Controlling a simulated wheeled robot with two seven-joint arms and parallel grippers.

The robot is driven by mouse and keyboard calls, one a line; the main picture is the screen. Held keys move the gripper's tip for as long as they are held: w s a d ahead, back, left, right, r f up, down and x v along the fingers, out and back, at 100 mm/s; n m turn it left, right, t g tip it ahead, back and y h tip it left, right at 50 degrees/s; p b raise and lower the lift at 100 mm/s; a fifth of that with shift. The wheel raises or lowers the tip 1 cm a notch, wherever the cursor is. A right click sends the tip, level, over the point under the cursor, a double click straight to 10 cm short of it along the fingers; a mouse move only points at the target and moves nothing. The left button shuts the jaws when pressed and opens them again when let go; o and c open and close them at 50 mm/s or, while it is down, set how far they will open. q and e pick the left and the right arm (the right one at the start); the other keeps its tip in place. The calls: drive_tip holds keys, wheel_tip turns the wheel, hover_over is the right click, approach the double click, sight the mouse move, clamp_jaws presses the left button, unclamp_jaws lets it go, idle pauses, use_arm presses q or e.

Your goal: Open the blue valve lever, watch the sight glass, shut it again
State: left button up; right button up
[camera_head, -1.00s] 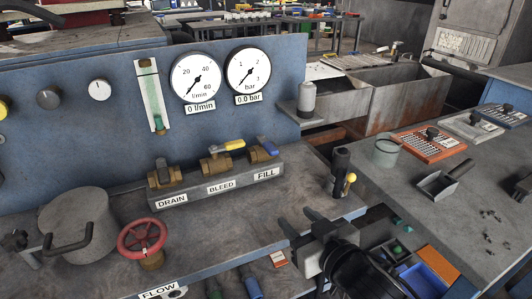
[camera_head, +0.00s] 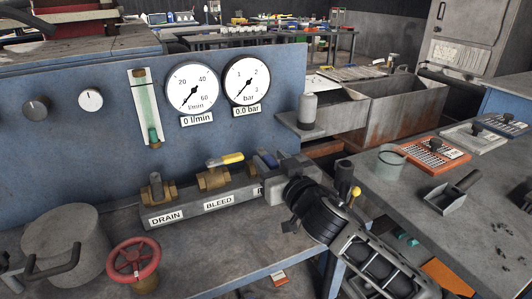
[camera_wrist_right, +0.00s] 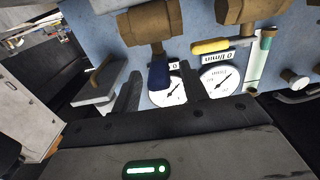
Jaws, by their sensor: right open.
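The blue valve lever (camera_head: 266,159) sits on the FILL valve at the right end of the valve block, partly hidden behind my right gripper (camera_head: 276,170). In the right wrist view, the blue lever (camera_wrist_right: 159,74) hangs from its brass valve between the two dark fingers of my open right gripper (camera_wrist_right: 162,88). I cannot tell whether the fingers touch it. The sight glass (camera_head: 146,105) is an upright tube on the blue panel, with a green float low in it. It also shows in the right wrist view (camera_wrist_right: 265,48). My left gripper is not in view.
The yellow BLEED lever (camera_head: 226,159) is close on the left of the FILL valve. Two dials above, the flow dial (camera_head: 192,87) and the bar dial (camera_head: 246,81), read near zero. A red handwheel (camera_head: 133,259) stands front left. A grey bottle (camera_head: 307,110) is behind on the right.

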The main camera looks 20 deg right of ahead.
sight(266, 154)
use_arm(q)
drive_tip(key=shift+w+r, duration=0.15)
use_arm(e)
drive_tip(key=shift+w+a, duration=0.1)
drive_tip(key=shift+w, duration=1.6)
